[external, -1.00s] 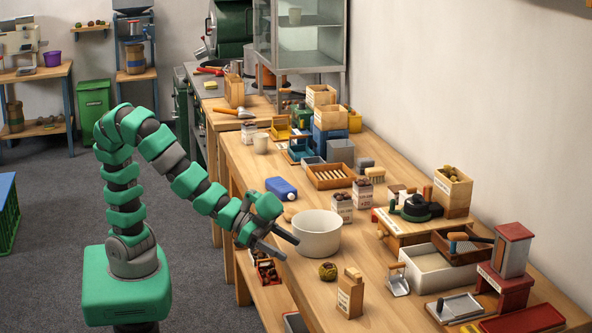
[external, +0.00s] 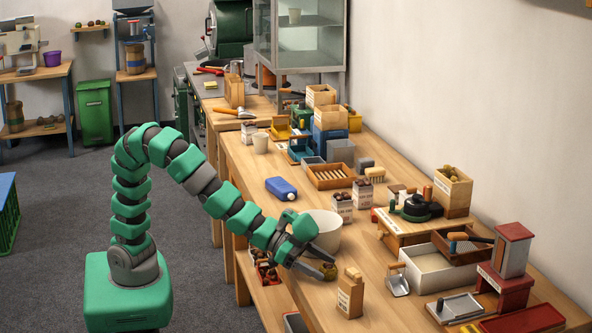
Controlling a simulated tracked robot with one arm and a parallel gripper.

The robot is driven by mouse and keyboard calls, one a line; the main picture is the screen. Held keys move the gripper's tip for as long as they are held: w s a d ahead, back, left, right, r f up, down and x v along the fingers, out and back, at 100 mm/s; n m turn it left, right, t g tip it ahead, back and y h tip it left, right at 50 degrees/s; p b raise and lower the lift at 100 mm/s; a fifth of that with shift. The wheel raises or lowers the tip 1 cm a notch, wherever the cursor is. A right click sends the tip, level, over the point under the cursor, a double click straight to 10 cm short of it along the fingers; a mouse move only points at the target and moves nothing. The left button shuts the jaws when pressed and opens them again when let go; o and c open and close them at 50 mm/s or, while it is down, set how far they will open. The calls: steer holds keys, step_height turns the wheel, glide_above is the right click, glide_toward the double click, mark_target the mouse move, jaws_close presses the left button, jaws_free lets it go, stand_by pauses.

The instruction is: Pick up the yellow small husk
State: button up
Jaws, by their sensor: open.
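The small yellow-brown husk (external: 330,271) lies on the wooden table near its front edge, in front of the white bowl. My gripper (external: 328,268) is open, and its two dark fingers reach toward the husk from the left. The fingers overlap the husk in the picture and hide part of it. I cannot tell whether they touch it or stand around it.
The white bowl (external: 326,228) stands just behind my gripper. A small paper bag (external: 350,294) stands to the right of the husk. A metal scoop (external: 398,284) and a white tray (external: 437,272) lie farther right. The table is bare between the bag and the scoop.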

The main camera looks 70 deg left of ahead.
steer(key=shift+w+d+f, duration=0.35)
steer(key=shift+w, duration=0.1)
steer(key=c, duration=1.1)
steer(key=shift+o, duration=0.2)
steer(key=shift+r, duration=0.1)
steer(key=shift+r, duration=0.15)
